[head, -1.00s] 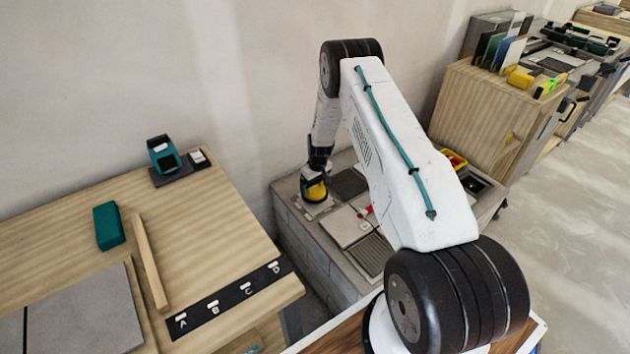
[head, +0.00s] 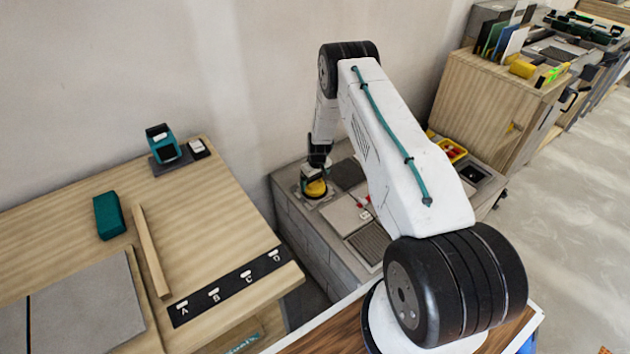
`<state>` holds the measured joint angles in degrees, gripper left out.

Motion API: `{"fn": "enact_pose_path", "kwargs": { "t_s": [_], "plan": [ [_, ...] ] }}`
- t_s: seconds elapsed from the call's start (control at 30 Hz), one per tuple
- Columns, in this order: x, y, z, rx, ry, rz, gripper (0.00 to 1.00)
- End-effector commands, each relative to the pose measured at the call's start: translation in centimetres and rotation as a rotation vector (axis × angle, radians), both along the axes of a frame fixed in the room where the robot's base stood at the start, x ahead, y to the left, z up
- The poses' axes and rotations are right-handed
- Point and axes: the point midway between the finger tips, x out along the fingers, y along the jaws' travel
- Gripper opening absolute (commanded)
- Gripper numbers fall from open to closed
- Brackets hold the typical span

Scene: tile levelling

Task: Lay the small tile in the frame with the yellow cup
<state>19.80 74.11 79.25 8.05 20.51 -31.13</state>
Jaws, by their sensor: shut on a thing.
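My gripper (head: 317,165) points down at the far left corner of the low grey block platform, close to the wall. It is shut on the yellow cup (head: 316,188), which has a dark upper part. A small pale patch shows around the cup's foot; I cannot tell whether it is the small tile or the frame's rim, nor whether there is a gap under it. A dark square (head: 347,173) lies just right of the cup. My arm hides part of the platform.
The platform (head: 300,232) also bears a light grey plate (head: 344,214), a ribbed dark panel (head: 369,242) and a yellow bin with red contents (head: 453,150). A wooden table (head: 190,215) stands left, with a teal block (head: 109,215) and a wooden strip (head: 151,250).

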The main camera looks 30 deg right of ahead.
Motion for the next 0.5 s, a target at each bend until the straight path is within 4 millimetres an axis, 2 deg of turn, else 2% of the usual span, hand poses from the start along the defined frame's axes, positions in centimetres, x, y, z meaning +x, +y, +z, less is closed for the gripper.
{"fn": "enact_pose_path", "kwargs": {
  "t_s": [0.47, 0.5],
  "plan": [
    [0.06, -0.02, -0.24, -0.001, -0.001, 0.000, 0.68],
    [0.06, -0.02, -0.24, -0.001, -0.001, 0.000, 0.99]
  ]
}}
